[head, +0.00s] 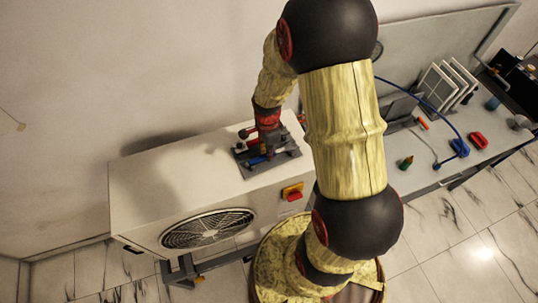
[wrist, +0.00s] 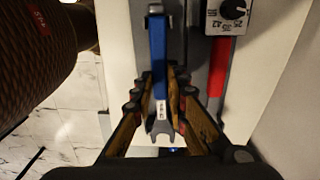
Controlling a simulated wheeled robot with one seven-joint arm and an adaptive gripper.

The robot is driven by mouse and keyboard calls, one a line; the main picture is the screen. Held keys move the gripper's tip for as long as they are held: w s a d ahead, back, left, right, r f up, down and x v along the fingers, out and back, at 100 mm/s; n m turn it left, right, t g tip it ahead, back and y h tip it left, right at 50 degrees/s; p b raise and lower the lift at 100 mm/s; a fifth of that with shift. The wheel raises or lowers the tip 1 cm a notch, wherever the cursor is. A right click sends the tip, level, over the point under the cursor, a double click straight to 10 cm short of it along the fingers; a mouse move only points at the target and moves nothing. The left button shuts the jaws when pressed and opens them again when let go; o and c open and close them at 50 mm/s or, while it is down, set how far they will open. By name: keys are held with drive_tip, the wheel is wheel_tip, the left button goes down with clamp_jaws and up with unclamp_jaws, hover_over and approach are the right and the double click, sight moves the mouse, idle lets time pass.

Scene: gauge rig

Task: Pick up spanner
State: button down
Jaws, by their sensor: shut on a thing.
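The spanner (wrist: 158,50) has a blue handle and a grey open-ended jaw, which points toward the bottom of the wrist view. My gripper (wrist: 161,82) is shut on the spanner, with one finger on each side of its handle. In the head view my gripper (head: 267,142) is low over a dark grey tray (head: 284,166) on top of the white unit. The arm and gripper hide part of the tray there. I cannot tell whether the spanner touches the tray.
The white unit (head: 160,185) has a fan grille (head: 208,229) and a red and yellow switch (head: 292,192) in front. A red-handled item (wrist: 218,65) and a dial device (wrist: 233,12) lie close right of the spanner. A bench (head: 430,170) at right holds a red item (head: 478,141).

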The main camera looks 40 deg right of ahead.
idle(0.3)
drive_tip(key=shift+r, duration=0.55)
wheel_tip(320, 180, up, 2)
drive_tip(key=shift+d+r+b, duration=0.15)
drive_tip(key=shift+r+b, duration=0.05)
drive_tip(key=shift+b, duration=0.3)
drive_tip(key=s+d+r+b, duration=0.2)
drive_tip(key=s+d+r, duration=0.5)
drive_tip(key=s, duration=0.5)
drive_tip(key=shift+r, duration=1.3)
drive_tip(key=c, duration=2.3)
unclamp_jaws()
drive_tip(key=shift+c, duration=0.2)
clamp_jaws()
